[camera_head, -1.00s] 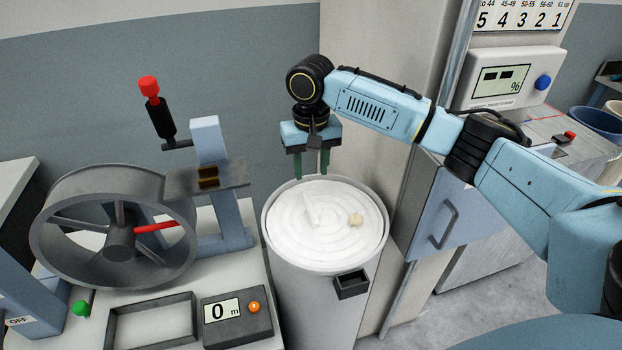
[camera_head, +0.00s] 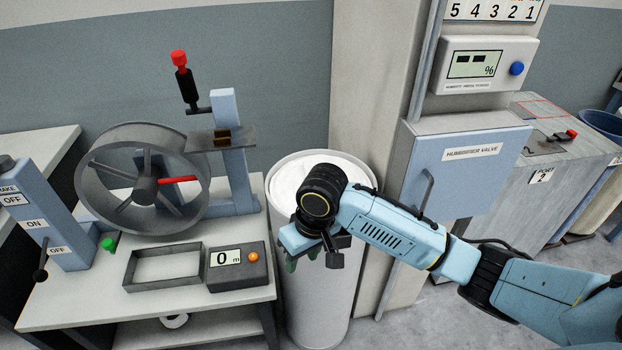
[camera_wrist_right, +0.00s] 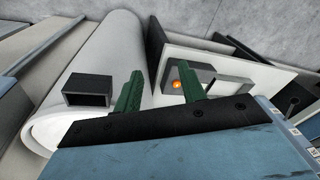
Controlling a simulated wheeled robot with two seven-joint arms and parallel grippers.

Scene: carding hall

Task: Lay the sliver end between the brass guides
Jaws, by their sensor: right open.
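The brass guides (camera_head: 222,137) sit on a dark plate on a blue upright, beside the grey spoked wheel. The white coiled sliver (camera_head: 292,178) lies in the tall pale can (camera_head: 325,300). My right wrist covers part of the can's mouth, and I cannot make out the sliver end. My right gripper (camera_head: 300,261) is in front of the can, below its rim, pointing down. In the right wrist view my right gripper (camera_wrist_right: 162,82) shows two green fingers apart with nothing between them. The can (camera_wrist_right: 110,45) lies beside them there. My left gripper is not in view.
The grey wheel (camera_head: 145,180) with a red spoke stands on the left bench. A metre counter (camera_head: 237,267) and an empty tray frame (camera_head: 165,268) lie at its front. The blue humidifier valve box (camera_head: 465,165) is right of the can.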

